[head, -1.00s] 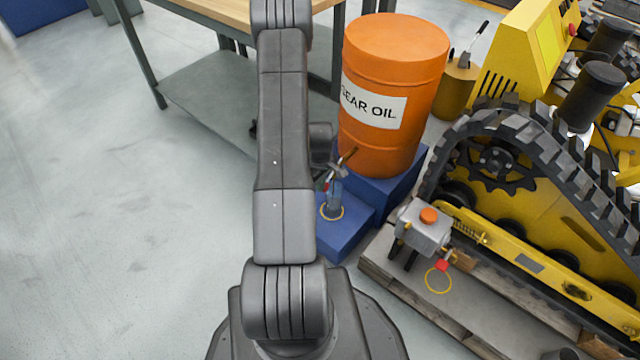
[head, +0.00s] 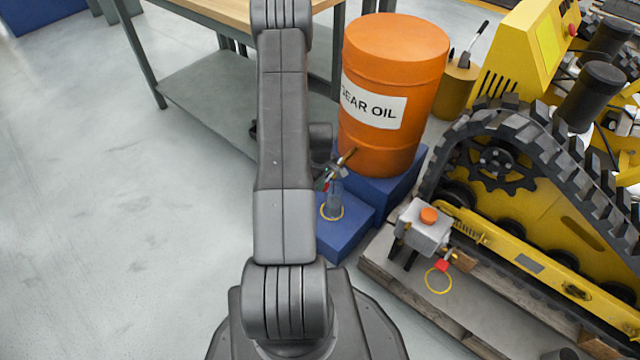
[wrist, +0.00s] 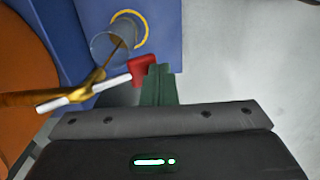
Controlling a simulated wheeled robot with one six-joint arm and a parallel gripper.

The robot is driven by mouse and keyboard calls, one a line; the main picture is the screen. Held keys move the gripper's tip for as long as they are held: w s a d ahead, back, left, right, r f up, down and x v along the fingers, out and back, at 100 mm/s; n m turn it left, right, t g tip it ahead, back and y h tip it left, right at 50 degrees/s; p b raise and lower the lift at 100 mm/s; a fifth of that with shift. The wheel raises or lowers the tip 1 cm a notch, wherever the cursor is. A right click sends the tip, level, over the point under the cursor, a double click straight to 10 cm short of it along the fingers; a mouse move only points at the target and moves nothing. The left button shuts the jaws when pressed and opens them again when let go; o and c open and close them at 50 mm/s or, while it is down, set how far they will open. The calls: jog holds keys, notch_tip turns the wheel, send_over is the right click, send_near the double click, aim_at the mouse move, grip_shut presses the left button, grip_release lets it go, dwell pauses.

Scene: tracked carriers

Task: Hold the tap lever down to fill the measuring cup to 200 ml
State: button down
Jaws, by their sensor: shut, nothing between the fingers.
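The brass tap (wrist: 92,86) juts out from the orange drum (head: 395,70), above a clear measuring cup (wrist: 103,48). The tap's lever is a pale bar (wrist: 82,93) with a red end (wrist: 143,69). My gripper (wrist: 160,84) is shut and empty, its green fingertips against or right beside the red end. A thin brown streak runs from the tap toward the cup, and brown shows inside it. The cup's marks and level cannot be read. In the head view the cup (head: 334,208) stands on a blue block (head: 345,238); my arm hides most of the gripper.
A yellow ring (wrist: 142,36) is marked on the block under the cup. A yellow tracked carrier (head: 560,215) stands on a pallet at the right, with a grey box (head: 424,232). A workbench (head: 215,85) is behind my arm. The floor at the left is clear.

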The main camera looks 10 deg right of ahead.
jog(key=shift+r, duration=0.15)
jog(key=shift+r+p, duration=0.4)
jog(key=shift+r, duration=0.3)
jog(key=s+a+r+p, duration=0.1)
jog(key=a+r+p, duration=0.1)
jog(key=r, duration=0.4)
jog(key=s+a+r+p, duration=0.2)
jog(key=r, duration=0.4)
jog(key=shift+s+a+r, duration=0.25)
jog(key=shift+r, duration=0.15)
jog(key=shift+f, duration=0.1)
